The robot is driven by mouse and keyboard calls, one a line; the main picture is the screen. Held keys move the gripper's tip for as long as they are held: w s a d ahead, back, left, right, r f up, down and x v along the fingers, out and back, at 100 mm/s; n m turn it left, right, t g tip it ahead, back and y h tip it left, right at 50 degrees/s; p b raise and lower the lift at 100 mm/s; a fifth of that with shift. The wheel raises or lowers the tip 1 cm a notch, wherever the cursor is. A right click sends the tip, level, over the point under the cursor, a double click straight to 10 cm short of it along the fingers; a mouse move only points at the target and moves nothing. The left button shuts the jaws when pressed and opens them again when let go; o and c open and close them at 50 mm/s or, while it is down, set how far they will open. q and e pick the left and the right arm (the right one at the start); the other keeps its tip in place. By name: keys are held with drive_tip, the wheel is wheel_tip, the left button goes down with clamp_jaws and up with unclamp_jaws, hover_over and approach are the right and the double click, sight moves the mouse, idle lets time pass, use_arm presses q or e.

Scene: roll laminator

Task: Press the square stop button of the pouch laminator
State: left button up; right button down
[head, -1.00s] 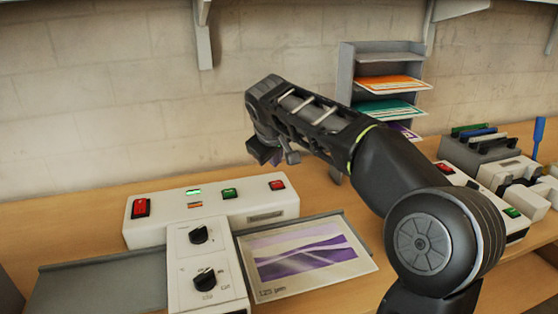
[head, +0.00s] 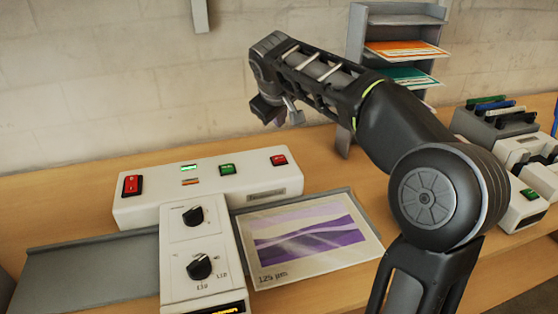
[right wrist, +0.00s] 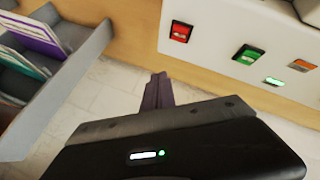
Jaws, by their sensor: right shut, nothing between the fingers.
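The white pouch laminator (head: 208,205) stands on the wooden bench. Its top bears a small square red button (head: 278,160) at the right, a green button (head: 227,169) and a larger red rocker switch (head: 132,185) at the left. My right gripper (head: 280,114) is shut and empty, in the air above and behind the square red button, apart from it. In the right wrist view the shut fingers (right wrist: 158,90) point toward the laminator, with the red button (right wrist: 180,32) and green button (right wrist: 248,54) beyond them. My left gripper is not in view.
A purple-printed sheet (head: 312,240) lies on a grey tray right of the dial panel (head: 196,240). A grey rack (head: 356,40) with coloured sheets stands at the back. Other devices stand at the right. Bench left of the laminator is mostly clear.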

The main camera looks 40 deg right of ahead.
sight(279, 159)
wheel_tip(279, 159, down, 8)
drive_tip(key=b, duration=0.5)
drive_tip(key=shift+r+b, duration=0.25)
drive_tip(key=shift+b, duration=0.05)
drive_tip(key=shift+f, duration=0.1)
idle(1.5)
drive_tip(key=shift+f+b, duration=0.3)
drive_tip(key=shift+b, duration=0.05)
drive_tip(key=shift+f+b, duration=0.4)
drive_tip(key=shift+f, duration=0.1)
idle(0.5)
drive_tip(key=shift+r, duration=0.1)
drive_tip(key=shift+r+p, duration=0.75)
drive_tip(key=shift+r, duration=0.05)
wheel_tip(279, 159, up, 5)
drive_tip(key=p, duration=0.4)
idle(0.3)
